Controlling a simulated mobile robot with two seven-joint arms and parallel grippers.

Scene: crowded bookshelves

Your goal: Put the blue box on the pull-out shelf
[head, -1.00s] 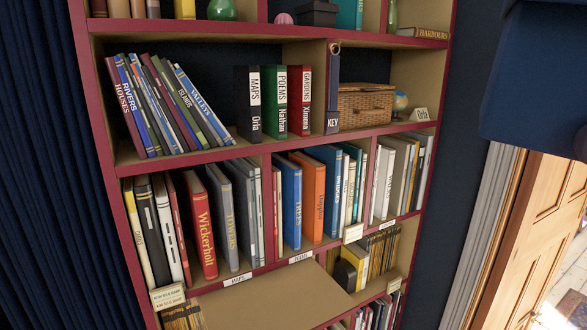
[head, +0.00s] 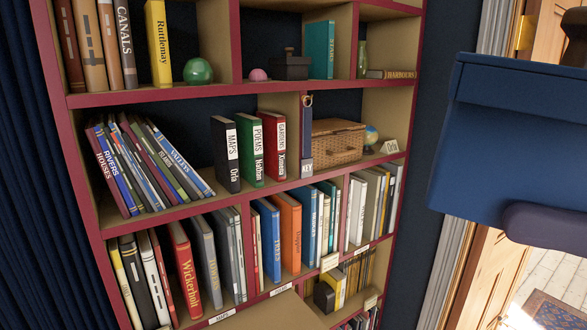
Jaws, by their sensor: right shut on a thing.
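The blue box (head: 500,140) is large and close at the right of the head view, cut off by the right edge. It hangs in the air in front of the dark wall and the door, apart from the bookcase. My right gripper (head: 560,130) is shut on it; dark finger parts show above and below the box, and the rest is out of frame. A tan board, which looks like the pull-out shelf (head: 272,314), shows at the bottom below the row of books; its front part is cut off. My left gripper is not in view.
The red-edged bookcase (head: 170,98) is crowded with books, a wicker basket (head: 337,143), a green ball (head: 198,71) and a dark box (head: 290,68). The visible part of the tan board is bare. A wooden door (head: 485,280) stands at the right.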

